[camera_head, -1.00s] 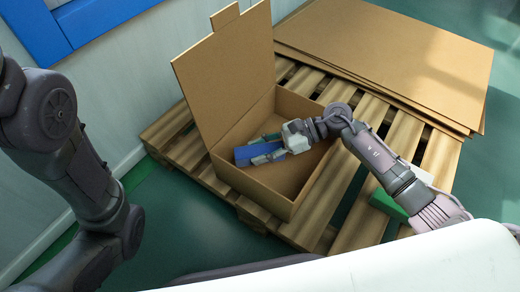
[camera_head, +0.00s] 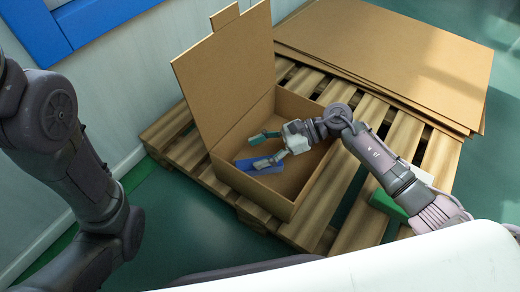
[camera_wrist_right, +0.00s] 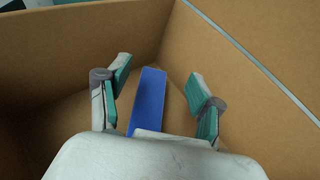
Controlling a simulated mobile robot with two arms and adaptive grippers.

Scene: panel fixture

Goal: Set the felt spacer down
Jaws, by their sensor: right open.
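The blue felt spacer (camera_head: 256,163) lies in the open cardboard box (camera_head: 250,190), on or very near its floor. It also shows in the right wrist view (camera_wrist_right: 149,98) as a flat blue strip between the fingers. My right gripper (camera_head: 264,148) reaches into the box just above the spacer. In the right wrist view its green-padded fingers (camera_wrist_right: 158,84) are spread wide, with a gap on both sides of the spacer. The near end of the spacer is hidden by the gripper body. My left arm is at the left; its gripper is out of view.
The box's lid (camera_head: 228,72) stands up at the back left. The box sits on a wooden pallet (camera_head: 183,162). Flat cardboard sheets (camera_head: 390,55) lie at the back right. A green object (camera_head: 386,203) is partly hidden behind my right arm. The box walls surround the right gripper.

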